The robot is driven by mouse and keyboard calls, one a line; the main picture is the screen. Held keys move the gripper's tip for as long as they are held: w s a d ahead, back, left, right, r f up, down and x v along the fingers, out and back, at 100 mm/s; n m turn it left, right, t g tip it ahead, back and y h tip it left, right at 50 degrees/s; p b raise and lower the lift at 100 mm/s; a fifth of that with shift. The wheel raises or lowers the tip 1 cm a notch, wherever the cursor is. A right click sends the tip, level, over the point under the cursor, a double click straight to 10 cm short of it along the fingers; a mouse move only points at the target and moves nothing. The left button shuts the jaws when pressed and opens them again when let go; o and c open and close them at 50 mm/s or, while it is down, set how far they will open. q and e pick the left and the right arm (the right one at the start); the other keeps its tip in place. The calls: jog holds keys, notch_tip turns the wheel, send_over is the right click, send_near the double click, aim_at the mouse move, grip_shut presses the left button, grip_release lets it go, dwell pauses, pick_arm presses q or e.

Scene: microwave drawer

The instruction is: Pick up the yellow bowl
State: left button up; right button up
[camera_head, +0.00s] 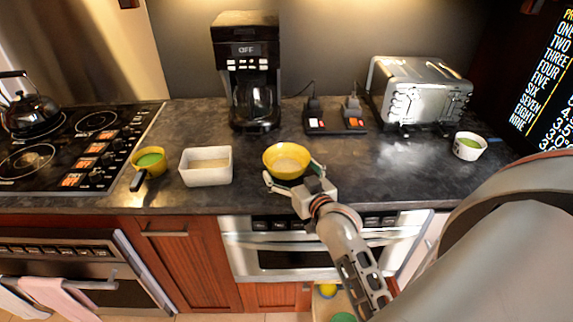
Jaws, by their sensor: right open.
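The yellow bowl (286,151) stands upright on the dark counter, near its front edge and in front of the coffee maker. Its inside looks pale. My right gripper (293,174) reaches in from the lower right. It is open, with one finger at the bowl's front left and the other at its right side. I cannot tell whether the fingers touch the bowl. The hand hides part of the bowl's lower front. My left gripper is not in view.
A white rectangular dish (206,177) and a yellow-green cup (150,161) stand left of the bowl. The coffee maker (247,60), switch box (335,119) and toaster (420,92) stand behind. A white cup (468,147) is at right. Counter (390,165) right of the bowl is clear.

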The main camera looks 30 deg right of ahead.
aim_at(287, 165)
jog(key=shift+x, duration=1.25)
jog(key=shift+r, duration=0.15)
jog(key=c, duration=2)
